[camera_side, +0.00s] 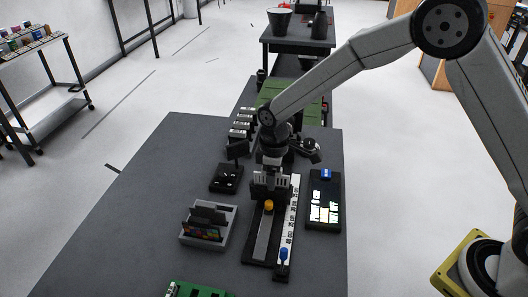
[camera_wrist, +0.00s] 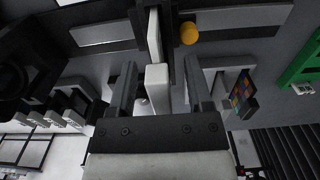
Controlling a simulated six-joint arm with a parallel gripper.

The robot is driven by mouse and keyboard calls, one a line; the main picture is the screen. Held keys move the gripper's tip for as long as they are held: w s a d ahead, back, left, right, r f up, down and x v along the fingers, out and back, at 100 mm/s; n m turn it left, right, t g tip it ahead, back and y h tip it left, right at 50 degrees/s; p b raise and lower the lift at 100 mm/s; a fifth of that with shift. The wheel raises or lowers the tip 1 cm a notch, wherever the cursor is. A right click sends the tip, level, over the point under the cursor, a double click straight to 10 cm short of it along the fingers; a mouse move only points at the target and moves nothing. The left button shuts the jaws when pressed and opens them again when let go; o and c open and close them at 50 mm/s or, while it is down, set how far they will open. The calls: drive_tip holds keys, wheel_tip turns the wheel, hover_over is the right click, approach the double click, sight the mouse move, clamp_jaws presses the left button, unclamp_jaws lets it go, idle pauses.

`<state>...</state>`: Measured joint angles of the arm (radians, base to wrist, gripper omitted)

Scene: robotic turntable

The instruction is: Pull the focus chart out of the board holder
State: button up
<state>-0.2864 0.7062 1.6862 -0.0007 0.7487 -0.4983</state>
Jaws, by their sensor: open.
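My gripper (camera_side: 270,188) points down over a black rail fixture (camera_side: 262,238) with a yellow knob (camera_side: 268,205) and a pale scale strip. In the wrist view my gripper (camera_wrist: 160,62) is open, with one finger on each side of a thin white upright plate (camera_wrist: 157,82) seen nearly edge-on. The plate stands at a dark holder across the rail. Its face is hidden, so I cannot tell whether it is the focus chart. A grey tray (camera_side: 190,241) to the left holds upright boards, one with coloured patches (camera_side: 203,231); these patches also show in the wrist view (camera_wrist: 243,92).
A black box with a lit display (camera_side: 325,207) stands right of the rail. A blue-topped knob (camera_side: 283,254) is at the rail's near end. A small black device (camera_side: 226,177) stands left. A green board (camera_side: 195,290) lies at the near edge. The table's left side is bare.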

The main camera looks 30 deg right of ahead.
drive_tip(key=shift+f, duration=0.45)
clamp_jaws()
drive_tip(key=shift+r, duration=0.35)
drive_tip(key=shift+r, duration=0.35)
drive_tip(key=shift+r, duration=0.35)
drive_tip(key=shift+r, duration=0.35)
drive_tip(key=shift+r, duration=0.35)
